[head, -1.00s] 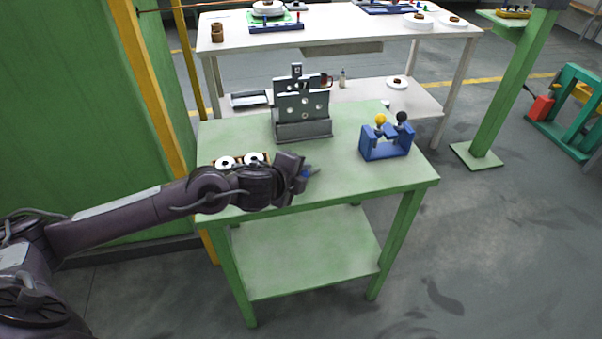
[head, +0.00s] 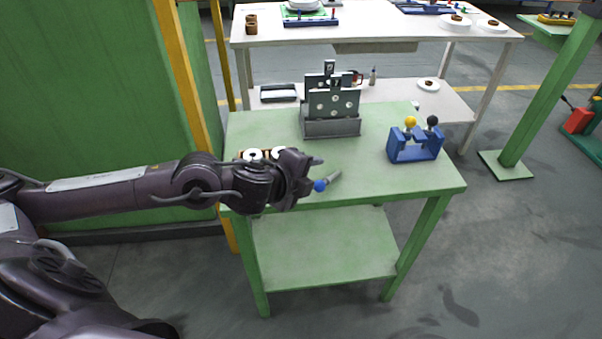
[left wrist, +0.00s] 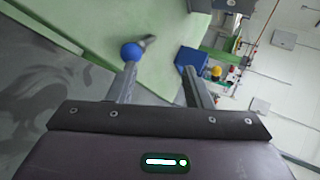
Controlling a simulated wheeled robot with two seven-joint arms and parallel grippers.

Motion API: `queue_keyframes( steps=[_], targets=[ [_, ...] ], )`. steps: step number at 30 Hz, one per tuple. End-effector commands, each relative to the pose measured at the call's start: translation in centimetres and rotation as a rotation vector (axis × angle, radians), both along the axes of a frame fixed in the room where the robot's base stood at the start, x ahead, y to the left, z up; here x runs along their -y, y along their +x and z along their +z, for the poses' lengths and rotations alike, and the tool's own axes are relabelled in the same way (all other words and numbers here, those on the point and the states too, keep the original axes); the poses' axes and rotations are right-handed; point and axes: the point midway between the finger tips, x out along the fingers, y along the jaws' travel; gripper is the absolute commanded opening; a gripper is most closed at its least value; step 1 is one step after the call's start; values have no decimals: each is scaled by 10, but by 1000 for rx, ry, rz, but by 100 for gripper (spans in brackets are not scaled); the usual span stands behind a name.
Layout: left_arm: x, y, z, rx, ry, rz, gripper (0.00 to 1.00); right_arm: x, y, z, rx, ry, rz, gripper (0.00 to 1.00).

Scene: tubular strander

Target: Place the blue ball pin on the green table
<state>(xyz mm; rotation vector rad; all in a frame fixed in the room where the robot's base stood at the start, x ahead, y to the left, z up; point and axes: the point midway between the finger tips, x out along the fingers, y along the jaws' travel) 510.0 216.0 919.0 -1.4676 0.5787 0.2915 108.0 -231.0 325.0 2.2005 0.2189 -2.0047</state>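The blue ball pin (head: 320,185) has a blue ball and a short grey shaft. It appears to lie on the green table (head: 375,184) near its front edge, shaft pointing right and away. My left gripper (head: 313,172) is just left of the pin. In the left wrist view the fingers of my left gripper (left wrist: 160,85) are wide apart with nothing between them. There the blue ball (left wrist: 131,51) shows just beyond the tip of the left finger; I cannot tell whether they touch. My right gripper is not in view.
A blue holder (head: 414,151) with yellow and dark ball pins stands at the table's right. A grey metal fixture (head: 331,112) stands at the back. White-and-brown round parts (head: 252,154) lie behind my left gripper. The table's front right is clear.

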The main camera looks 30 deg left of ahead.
Motion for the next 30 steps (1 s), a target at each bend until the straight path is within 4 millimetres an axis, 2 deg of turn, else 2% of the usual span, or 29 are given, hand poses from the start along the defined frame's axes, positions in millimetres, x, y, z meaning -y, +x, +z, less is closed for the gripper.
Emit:
queue_keyframes(
  steps=[2,9,26,30],
  targets=[
    [-2,-14,8,-2,5,-4,45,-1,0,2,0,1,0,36],
    [-6,-31,19,-1,1,-2,45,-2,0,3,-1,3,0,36],
    [-6,-34,21,-1,-1,-2,45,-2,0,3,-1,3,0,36],
    [2,-35,19,-4,-29,6,45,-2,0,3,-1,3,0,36]
  ],
)
